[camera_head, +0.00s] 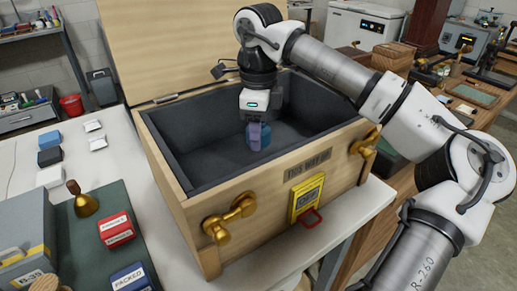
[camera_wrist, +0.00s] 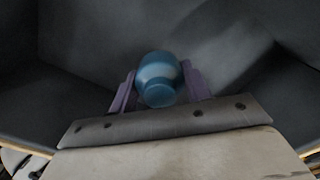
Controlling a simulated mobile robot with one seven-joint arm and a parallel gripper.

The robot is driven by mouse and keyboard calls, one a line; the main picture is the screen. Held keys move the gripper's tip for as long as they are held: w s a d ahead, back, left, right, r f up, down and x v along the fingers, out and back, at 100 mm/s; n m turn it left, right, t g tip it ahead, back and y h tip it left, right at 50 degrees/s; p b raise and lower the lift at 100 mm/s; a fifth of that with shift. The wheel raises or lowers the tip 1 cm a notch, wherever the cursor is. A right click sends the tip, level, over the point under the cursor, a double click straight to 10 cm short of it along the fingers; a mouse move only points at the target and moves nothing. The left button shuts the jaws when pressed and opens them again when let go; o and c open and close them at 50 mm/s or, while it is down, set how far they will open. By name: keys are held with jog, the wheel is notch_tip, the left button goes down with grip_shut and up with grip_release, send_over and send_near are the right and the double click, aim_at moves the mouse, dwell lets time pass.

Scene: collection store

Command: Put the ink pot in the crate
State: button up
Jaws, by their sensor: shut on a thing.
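The ink pot (camera_head: 264,138) is a small blue round pot with a narrower neck. My gripper (camera_head: 257,134) is shut on it and holds it inside the open wooden crate (camera_head: 196,199), below the rim level. In the wrist view the ink pot (camera_wrist: 158,78) sits between the two purple fingers of my gripper (camera_wrist: 160,90), with the dark lining behind it. The crate has a dark grey padded inside and a raised lid at the back. I cannot tell whether the pot touches the crate floor.
The crate's front has brass fittings (camera_head: 229,219) and a yellow tag (camera_head: 306,198). The crate's interior around the pot looks empty.

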jog(key=shift+f, duration=2.75)
jog(key=shift+f, duration=0.15)
jog(key=o, duration=1)
jog(key=shift+o, duration=0.2)
notch_tip(320, 180, up, 12)
jog(key=shift+r, duration=0.2)
